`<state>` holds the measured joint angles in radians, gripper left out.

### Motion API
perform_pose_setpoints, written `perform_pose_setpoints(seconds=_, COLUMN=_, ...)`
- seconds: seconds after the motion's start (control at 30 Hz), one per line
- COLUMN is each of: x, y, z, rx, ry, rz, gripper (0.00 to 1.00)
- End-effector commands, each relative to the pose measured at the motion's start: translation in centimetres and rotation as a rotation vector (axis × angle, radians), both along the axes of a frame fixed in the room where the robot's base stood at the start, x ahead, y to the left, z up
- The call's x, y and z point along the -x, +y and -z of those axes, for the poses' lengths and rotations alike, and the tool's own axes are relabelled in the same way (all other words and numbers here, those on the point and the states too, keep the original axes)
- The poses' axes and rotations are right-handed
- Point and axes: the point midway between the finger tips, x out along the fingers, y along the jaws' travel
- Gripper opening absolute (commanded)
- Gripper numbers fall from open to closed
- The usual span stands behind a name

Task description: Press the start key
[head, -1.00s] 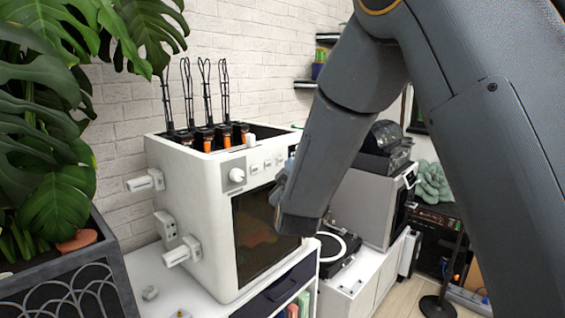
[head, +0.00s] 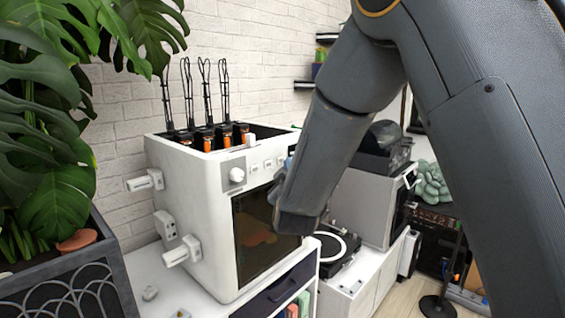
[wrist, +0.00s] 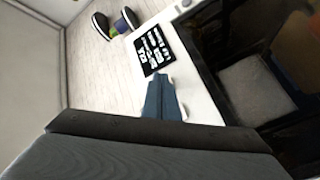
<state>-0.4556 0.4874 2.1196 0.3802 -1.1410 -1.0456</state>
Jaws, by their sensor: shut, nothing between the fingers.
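The white boxy machine (head: 190,215) stands on a white cabinet, with a dark glass door (head: 255,240) in its front. Above the door, its front strip carries a round knob (head: 237,175) and a row of small pale keys (head: 268,163). My arm hides the right end of this strip, and I cannot tell which key is start. My gripper (wrist: 161,80) shows as blue-grey fingers, shut and empty, over the white strip beside a dark panel with white markings (wrist: 153,50). In the head view only a bit of it shows at the strip's right end. Contact with a key cannot be told.
Black looped cables with orange parts (head: 210,138) rise from the machine's top. A leafy plant (head: 60,130) fills the left side. To the right are a turntable (head: 340,250) and a grey appliance (head: 370,195). Wall shelves hang behind.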

Motion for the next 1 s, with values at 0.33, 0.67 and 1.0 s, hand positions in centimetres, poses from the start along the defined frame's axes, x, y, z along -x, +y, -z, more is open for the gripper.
perform_pose_setpoints(seconds=0.33, x=-0.29, y=0.29, z=0.00, rx=0.000, ry=0.000, rz=0.000, gripper=0.00)
perform_pose_setpoints(seconds=0.67, x=-0.39, y=0.44, z=0.02, rx=0.000, ry=0.000, rz=0.000, gripper=0.00)
perform_pose_setpoints(seconds=1.0, x=-0.61, y=0.72, z=0.05, rx=0.000, ry=0.001, rz=0.000, gripper=0.00)
